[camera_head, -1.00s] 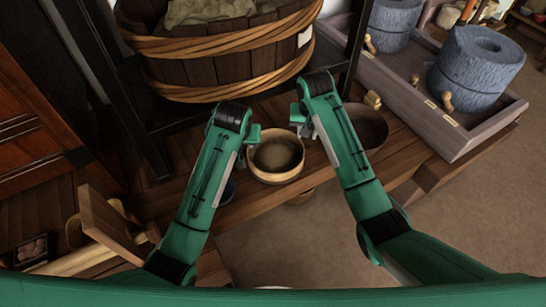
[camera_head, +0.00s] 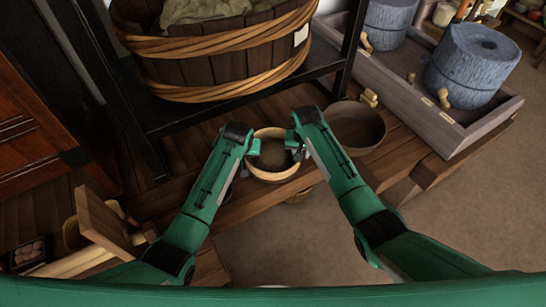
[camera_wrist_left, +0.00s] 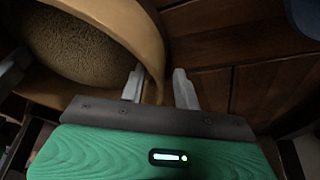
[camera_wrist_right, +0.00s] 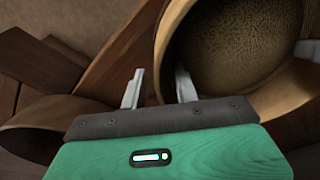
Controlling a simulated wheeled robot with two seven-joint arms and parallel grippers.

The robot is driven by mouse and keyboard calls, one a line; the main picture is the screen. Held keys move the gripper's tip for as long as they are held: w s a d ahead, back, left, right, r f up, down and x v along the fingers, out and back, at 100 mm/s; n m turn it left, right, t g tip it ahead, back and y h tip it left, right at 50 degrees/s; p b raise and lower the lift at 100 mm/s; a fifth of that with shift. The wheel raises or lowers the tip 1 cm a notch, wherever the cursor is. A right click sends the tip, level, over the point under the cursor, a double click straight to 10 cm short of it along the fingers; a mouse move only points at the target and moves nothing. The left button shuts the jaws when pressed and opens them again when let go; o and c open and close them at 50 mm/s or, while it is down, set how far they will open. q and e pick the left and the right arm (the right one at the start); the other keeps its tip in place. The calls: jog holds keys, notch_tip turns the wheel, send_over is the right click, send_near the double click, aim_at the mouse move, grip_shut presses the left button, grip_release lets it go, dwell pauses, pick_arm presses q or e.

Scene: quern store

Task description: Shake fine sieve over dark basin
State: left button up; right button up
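The fine sieve (camera_head: 270,177), a round pale wooden rim with a brownish mesh or fill, sits on the bench between my grippers. My left gripper (camera_head: 254,148) is at its left rim. In the left wrist view the sieve's rim (camera_wrist_left: 152,45) shows between the spread fingers. My right gripper (camera_head: 294,146) is at the right rim. In the right wrist view the rim (camera_wrist_right: 166,50) also shows between spread fingers. Neither clearly pinches it. The dark basin (camera_head: 357,128), a round brown bowl, stands just right of the sieve, apart from both grippers.
A large banded wooden tub (camera_head: 215,65) stands on a dark shelf behind the bench. Stone querns (camera_head: 474,68) sit in a wooden trough (camera_head: 455,133) at right. A blue object (camera_wrist_left: 306,16) lies near my left gripper. Wooden boards (camera_head: 105,220) are at lower left.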

pick_arm(q)
jog(key=shift+w+f, duration=0.1)
jog(key=shift+f, duration=0.2)
pick_arm(e)
jog(key=shift+f, duration=0.25)
pick_arm(q)
jog(key=shift+c, duration=0.2)
grip_shut()
pick_arm(e)
grip_shut()
pick_arm(q)
jog(key=shift+r, duration=0.1)
pick_arm(e)
jog(key=shift+r, duration=0.1)
